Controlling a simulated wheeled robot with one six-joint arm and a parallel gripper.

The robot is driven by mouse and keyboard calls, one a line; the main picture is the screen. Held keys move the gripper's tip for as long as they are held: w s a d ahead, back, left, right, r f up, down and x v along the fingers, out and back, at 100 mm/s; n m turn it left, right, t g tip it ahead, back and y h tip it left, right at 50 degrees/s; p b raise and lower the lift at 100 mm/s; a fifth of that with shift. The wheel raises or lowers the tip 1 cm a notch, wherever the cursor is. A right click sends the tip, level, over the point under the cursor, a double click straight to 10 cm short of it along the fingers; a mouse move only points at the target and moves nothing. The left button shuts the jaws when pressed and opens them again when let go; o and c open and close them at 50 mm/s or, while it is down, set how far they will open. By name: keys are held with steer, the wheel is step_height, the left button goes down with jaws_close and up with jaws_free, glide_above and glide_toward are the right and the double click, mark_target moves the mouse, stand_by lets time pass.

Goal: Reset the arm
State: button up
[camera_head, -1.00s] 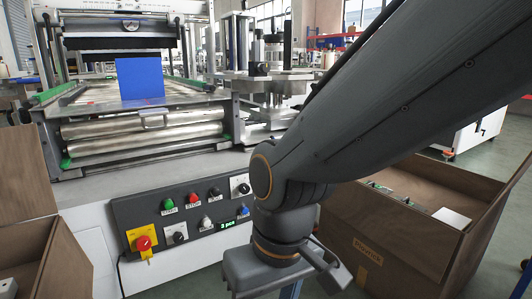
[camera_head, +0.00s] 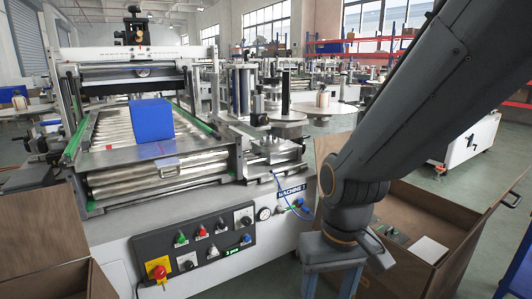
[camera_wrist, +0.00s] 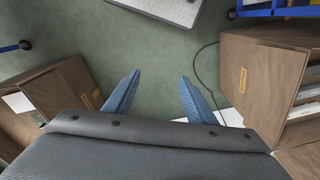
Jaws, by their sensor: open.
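My arm (camera_head: 420,110) reaches in from the upper right in the head view, and its wrist hangs in front of the labelling machine's right side. My gripper (camera_wrist: 158,88) shows in the wrist view with two blue fingers spread wide apart. Nothing is between the fingers, and green floor lies beyond them.
A blue box (camera_head: 152,121) stands on the machine's roller conveyor (camera_head: 115,131). The control panel (camera_head: 196,246) is on the machine's front. Open brown crates stand at left (camera_head: 45,262) and right (camera_head: 448,218). Green floor (camera_wrist: 160,50) is clear between crates.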

steer(key=s+d+r+m+p, duration=0.2)
steer(key=d+r+p, duration=0.6)
steer(key=r+p, duration=0.1)
steer(key=shift+h+p, duration=0.3)
steer(key=shift+p, duration=0.35)
